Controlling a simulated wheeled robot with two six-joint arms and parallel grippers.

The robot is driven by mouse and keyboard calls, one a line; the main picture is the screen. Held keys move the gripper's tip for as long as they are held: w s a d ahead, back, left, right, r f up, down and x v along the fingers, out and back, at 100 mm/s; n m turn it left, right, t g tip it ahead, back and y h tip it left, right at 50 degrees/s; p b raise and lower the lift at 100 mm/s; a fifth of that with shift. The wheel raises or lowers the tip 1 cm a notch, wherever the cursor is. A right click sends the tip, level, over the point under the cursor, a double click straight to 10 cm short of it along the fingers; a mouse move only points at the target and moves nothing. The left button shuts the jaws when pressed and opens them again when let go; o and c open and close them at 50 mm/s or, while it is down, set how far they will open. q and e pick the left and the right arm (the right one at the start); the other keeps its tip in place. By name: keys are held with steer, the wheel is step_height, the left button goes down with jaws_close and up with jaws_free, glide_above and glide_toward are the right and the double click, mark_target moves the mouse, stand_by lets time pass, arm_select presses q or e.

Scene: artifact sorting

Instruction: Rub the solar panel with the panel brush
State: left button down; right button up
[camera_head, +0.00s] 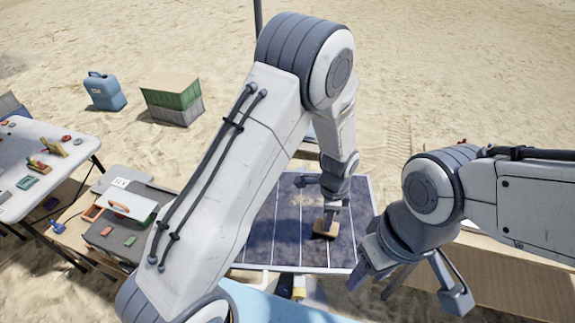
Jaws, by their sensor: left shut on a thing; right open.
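The solar panel (271,222) is a dark, dusty sheet with pale dividing lines and a light frame, in the middle of the head view. My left arm crosses in front of it and hides its left and upper parts. My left gripper (331,207) is shut on the panel brush (325,229), a small tan block. The brush is over the right half of the panel and seems to be at its surface; exact contact is hard to tell. My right gripper (408,289) is open and empty at the panel's lower right corner, its fingers spread.
A white table (66,145) with several small coloured items stands at the left. Beside it is a dark case (122,230) with an orange-handled box. A blue canister (104,91) and a green-grey crate (173,101) stand on the sand behind. A cardboard box (502,272) lies at lower right.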

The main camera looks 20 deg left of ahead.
arm_select(q)
steer(key=shift+s+d, duration=0.1)
steer(key=shift+s, duration=0.3)
step_height(320, 180, up, 3)
steer(key=shift+d+f+p, duration=0.1)
steer(key=shift+d+p, duration=0.05)
steer(key=shift+p, duration=0.6)
steer(key=shift+r+p, duration=0.25)
steer(key=shift+p, duration=0.05)
steer(key=shift+s+r+p, duration=0.15)
steer(key=shift+r+p, duration=0.45)
steer(key=shift+r, duration=0.25)
steer(key=shift+r+p, duration=1.25)
steer(key=shift+r, duration=0.45)
